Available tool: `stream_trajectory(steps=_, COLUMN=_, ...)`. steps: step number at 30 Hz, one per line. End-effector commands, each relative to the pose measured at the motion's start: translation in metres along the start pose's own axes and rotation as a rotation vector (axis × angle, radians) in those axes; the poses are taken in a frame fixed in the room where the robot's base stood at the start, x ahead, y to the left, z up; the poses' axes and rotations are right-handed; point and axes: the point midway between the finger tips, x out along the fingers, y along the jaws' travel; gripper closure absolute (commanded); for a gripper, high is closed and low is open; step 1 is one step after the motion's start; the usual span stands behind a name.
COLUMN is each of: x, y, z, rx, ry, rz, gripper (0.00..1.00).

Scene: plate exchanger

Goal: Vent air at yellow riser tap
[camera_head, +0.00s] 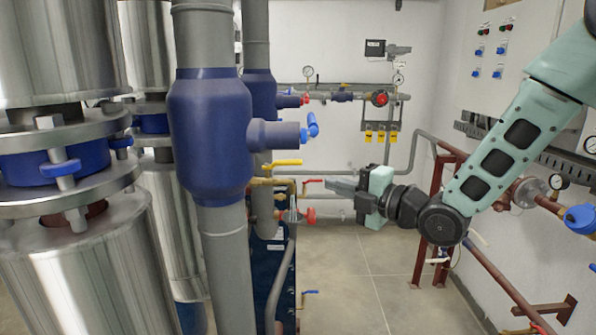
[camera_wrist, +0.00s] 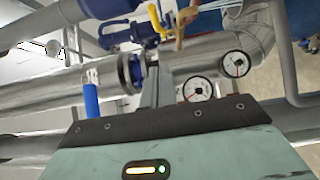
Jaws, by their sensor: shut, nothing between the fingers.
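A yellow lever tap (camera_head: 283,162) sticks out to the right of the grey riser, beside the large blue valve body, in the head view. A brass pipe piece (camera_head: 272,182) sits just below it. My gripper (camera_head: 331,185) is shut and empty, pointing left, to the right of the tap and a little lower in the picture. A red-handled tap (camera_head: 308,181) shows near its fingertips; I cannot tell the depth gap. In the wrist view my closed fingers (camera_wrist: 157,82) point at silver pipework. Yellow and brass parts (camera_wrist: 179,28) show at the top edge there, cut off.
A large blue valve body (camera_head: 209,135) with a blue handle (camera_head: 312,125) stands left of the tap. Steel-clad cylinders (camera_head: 70,270) fill the left. Pressure gauges (camera_wrist: 197,89) show in the wrist view. A dark red pipe frame (camera_head: 433,200) stands right. The middle floor (camera_head: 345,275) is clear.

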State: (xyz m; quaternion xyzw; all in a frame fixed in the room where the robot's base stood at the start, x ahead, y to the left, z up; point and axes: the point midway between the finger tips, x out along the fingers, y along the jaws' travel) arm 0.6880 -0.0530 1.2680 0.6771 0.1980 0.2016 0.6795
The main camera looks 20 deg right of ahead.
Motion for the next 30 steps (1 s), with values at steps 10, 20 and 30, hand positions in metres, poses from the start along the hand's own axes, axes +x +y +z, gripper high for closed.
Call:
stream_trajectory(steps=10, x=0.057, y=0.003, z=-0.001, rx=0.008, ry=0.001, rz=-0.001, gripper=1.00)
stream_trajectory(steps=20, x=0.106, y=0.003, z=0.012, rx=0.008, ry=-0.004, rz=-0.003, gripper=1.00)
stream_trajectory(steps=30, x=0.122, y=0.000, z=0.028, rx=0.005, ry=-0.002, rz=-0.003, gripper=1.00)
